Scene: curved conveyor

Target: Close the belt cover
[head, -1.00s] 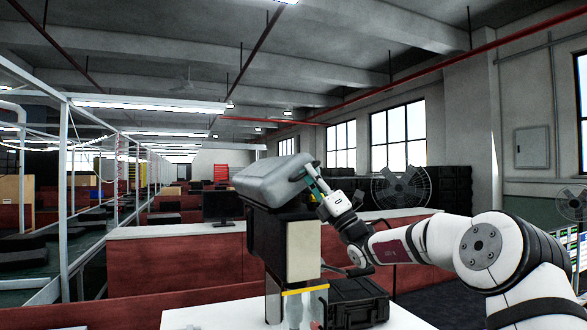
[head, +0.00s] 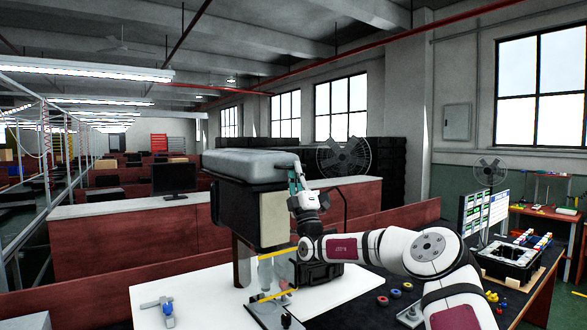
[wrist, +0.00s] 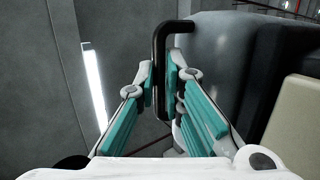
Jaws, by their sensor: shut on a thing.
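The belt cover (head: 252,164) is a grey rounded lid on top of a dark machine housing (head: 235,212) with a pale front panel. It looks roughly level and low over the housing; I cannot tell whether its edge touches all round. My gripper (head: 296,182) is at the cover's right end. In the wrist view my gripper (wrist: 165,88) has its teal fingers shut on a black bent handle (wrist: 158,60). The handle joins the side of the grey cover (wrist: 220,65). The handle is mostly hidden by the fingers in the head view.
A white table (head: 200,290) lies under the machine, with a blue and grey tool (head: 165,310) at its left. A dark table at right holds a black tray (head: 508,262) and small coloured parts. Red partitions and a monitor (head: 174,178) stand behind.

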